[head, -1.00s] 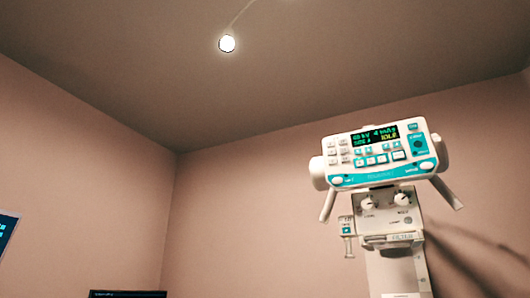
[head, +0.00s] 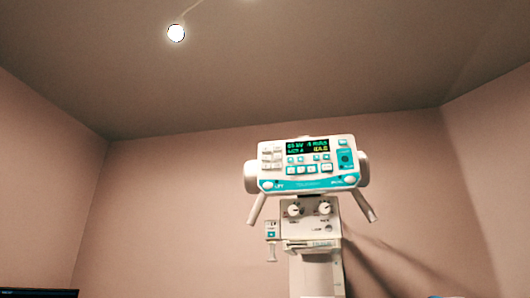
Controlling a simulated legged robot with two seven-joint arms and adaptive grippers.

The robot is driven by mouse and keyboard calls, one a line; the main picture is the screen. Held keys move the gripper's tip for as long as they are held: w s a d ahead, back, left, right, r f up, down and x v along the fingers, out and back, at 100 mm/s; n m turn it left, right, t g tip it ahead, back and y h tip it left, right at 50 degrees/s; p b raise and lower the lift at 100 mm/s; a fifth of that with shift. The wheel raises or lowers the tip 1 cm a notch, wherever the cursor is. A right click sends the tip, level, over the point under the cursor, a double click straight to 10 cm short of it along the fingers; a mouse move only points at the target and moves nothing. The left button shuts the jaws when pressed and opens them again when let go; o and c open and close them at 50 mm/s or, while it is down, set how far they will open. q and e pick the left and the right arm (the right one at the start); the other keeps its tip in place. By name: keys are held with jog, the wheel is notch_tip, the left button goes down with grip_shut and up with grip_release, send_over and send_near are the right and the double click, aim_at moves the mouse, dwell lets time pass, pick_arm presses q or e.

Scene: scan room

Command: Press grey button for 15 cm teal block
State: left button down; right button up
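The white and teal control panel (head: 305,166) of an X-ray machine stands high against the back wall, right of centre in the head view. It carries a lit display (head: 308,146), several small buttons and a knob on a teal patch. Pale grey-white buttons (head: 271,157) sit in a block left of the display, and more lie in a row below it. The button labels are too small to read. No teal block can be made out. Neither of my grippers is in view.
Below the panel is a white housing (head: 311,220) with two knobs on a white column (head: 316,275). Handles slant down on both sides. A dark screen edge (head: 38,293) shows at the bottom left. A round lamp (head: 176,33) hangs from the ceiling.

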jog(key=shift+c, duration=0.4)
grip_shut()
